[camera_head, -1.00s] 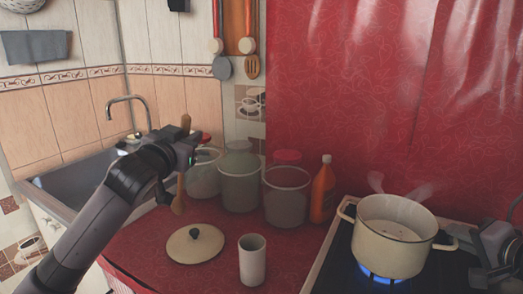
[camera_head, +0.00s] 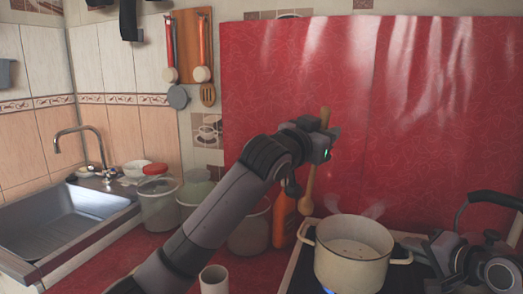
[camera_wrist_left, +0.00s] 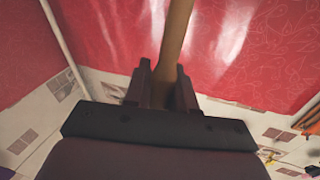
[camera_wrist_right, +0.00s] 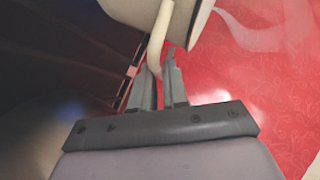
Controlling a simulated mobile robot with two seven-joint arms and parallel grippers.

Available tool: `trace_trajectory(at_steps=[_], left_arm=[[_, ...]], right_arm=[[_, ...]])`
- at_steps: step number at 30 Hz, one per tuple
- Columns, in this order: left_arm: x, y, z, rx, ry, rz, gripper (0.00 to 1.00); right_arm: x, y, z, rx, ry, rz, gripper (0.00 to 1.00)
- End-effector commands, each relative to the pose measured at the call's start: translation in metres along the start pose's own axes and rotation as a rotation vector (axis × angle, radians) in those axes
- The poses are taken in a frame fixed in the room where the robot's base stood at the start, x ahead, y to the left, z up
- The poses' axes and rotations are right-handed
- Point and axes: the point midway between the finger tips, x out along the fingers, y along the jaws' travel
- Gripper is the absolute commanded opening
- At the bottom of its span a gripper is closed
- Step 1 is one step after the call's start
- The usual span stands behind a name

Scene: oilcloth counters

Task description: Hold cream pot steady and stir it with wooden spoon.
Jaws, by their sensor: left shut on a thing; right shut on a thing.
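The cream pot (camera_head: 348,268) stands on the stove with pale liquid inside and steam rising. My right gripper (camera_head: 414,250) is shut on the pot's right handle, and the handle (camera_wrist_right: 158,40) shows between its fingers in the right wrist view. My left gripper (camera_head: 326,142) is shut on the wooden spoon (camera_head: 310,185). It holds the spoon nearly upright, bowl end down, above and behind the pot's left side. The spoon's handle (camera_wrist_left: 175,35) runs between the fingers in the left wrist view. The spoon seems to be outside the pot.
A blue flame (camera_head: 327,291) burns under the pot. A black kettle handle (camera_head: 492,197) rises at the right. An orange bottle (camera_head: 284,218) and glass jars (camera_head: 160,205) stand left of the stove, partly behind my left arm. A white cup (camera_head: 214,280) is in front.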

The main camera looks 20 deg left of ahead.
Motion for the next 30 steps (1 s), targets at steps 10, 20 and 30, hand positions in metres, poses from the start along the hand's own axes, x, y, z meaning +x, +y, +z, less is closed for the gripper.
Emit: trace_trajectory(at_steps=[10, 20, 30], left_arm=[[0.021, 0.092, -0.060, -0.019, 0.035, 0.140, 0.00], [0.019, 0.106, -0.056, -0.021, 0.036, 0.153, 0.00], [0.011, 0.119, -0.033, -0.021, 0.035, 0.152, 0.00]], right_arm=[[0.000, -0.002, 0.000, 0.000, 0.000, -0.004, 0.00], [0.000, -0.002, 0.000, 0.000, 0.000, -0.004, 0.00], [0.000, -0.002, 0.000, 0.000, 0.000, -0.004, 0.00]])
